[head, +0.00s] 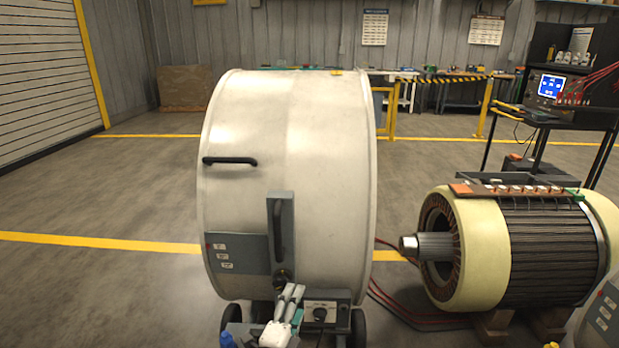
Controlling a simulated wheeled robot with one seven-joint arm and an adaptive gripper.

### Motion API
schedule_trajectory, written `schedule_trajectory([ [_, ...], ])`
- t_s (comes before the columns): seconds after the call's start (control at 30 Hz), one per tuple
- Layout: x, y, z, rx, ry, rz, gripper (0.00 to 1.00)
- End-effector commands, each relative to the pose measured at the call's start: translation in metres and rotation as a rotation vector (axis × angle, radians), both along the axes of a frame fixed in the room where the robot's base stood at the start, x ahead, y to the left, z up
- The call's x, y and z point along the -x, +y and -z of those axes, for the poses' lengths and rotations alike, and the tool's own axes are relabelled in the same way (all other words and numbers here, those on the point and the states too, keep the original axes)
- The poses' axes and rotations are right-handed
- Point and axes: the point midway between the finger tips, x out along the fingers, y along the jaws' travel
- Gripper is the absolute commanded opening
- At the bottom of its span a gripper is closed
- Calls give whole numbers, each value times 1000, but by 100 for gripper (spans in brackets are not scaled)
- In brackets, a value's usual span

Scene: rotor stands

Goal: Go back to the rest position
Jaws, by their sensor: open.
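A stator-like motor (550,250) with cream end rings, dark ribbed body and a protruding metal shaft lies on wooden blocks at the right.
Red cables (395,305) run along the floor. A bench with a monitor (550,86) stands back right. The left floor is clear.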

Motion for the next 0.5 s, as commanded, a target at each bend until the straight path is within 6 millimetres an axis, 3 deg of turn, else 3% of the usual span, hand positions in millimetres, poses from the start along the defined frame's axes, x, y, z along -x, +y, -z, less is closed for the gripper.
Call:
schedule_trajectory([
  [0.03, -3, -19, -19, -108, -28, 85, 62],
  [0.23, 5, -93, -76, -504, -175, 411, 62],
  [0.5, 46, -182, -137, -971, -454, 840, 62],
])
